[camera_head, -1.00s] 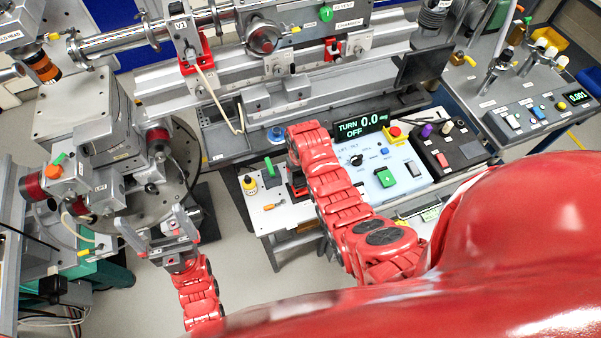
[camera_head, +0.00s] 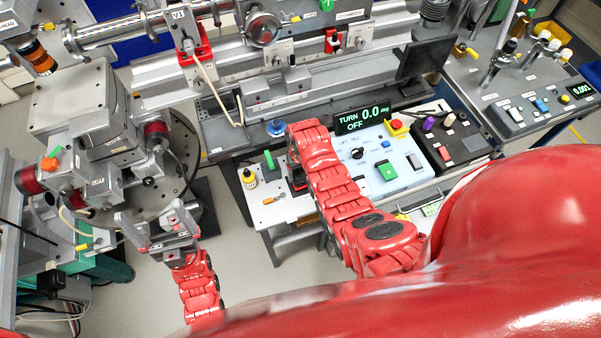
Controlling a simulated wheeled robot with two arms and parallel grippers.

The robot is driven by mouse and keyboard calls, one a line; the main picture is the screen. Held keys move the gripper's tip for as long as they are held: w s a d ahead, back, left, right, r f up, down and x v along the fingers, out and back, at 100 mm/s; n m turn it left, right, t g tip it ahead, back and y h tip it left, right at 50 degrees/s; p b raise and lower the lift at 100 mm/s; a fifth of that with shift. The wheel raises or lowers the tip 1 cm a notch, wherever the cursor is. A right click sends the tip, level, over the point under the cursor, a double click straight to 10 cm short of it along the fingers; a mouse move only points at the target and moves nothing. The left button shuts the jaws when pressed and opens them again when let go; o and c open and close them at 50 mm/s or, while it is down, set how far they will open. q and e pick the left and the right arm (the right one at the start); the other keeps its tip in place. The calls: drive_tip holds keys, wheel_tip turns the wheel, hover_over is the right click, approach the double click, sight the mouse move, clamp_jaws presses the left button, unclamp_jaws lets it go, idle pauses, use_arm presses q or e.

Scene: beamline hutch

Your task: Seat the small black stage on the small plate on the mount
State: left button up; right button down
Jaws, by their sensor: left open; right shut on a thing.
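The mount (camera_head: 75,103) is a tall grey stack of stages with red-ended motors, standing on a round dark base at the left. I cannot pick out the small plate on it. My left gripper (camera_head: 150,215) is open and empty, its fingers pointing up in front of the mount's lower right side. My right gripper (camera_head: 297,178) is low over the left end of the white-topped bench, mostly hidden under my red wrist. It is shut on a dark thing, which I take to be the small black stage; its outline is not clear.
The bench top (camera_head: 264,212) holds a green-topped post (camera_head: 268,160), a yellow bottle (camera_head: 248,178) and a small orange-handled tool (camera_head: 273,199). A control box (camera_head: 388,166) and a display (camera_head: 361,119) reading TURN 0.0 OFF stand to the right. A beamline rail runs behind.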

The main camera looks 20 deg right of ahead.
drive_tip(key=shift+f+b, duration=0.4)
drive_tip(key=shift+f, duration=0.15)
idle(0.6)
unclamp_jaws()
drive_tip(key=shift+r, duration=0.1)
wheel_tip(320, 180, up, 5)
drive_tip(key=shift+f+b, duration=0.1)
drive_tip(key=shift+b, duration=1.05)
wheel_tip(320, 180, up, 5)
drive_tip(key=shift+f+p, duration=0.1)
drive_tip(key=shift+p, duration=0.35)
wheel_tip(320, 180, up, 8)
drive_tip(key=p, duration=0.8)
drive_tip(key=shift+f, duration=0.15)
drive_tip(key=shift+f, duration=0.1)
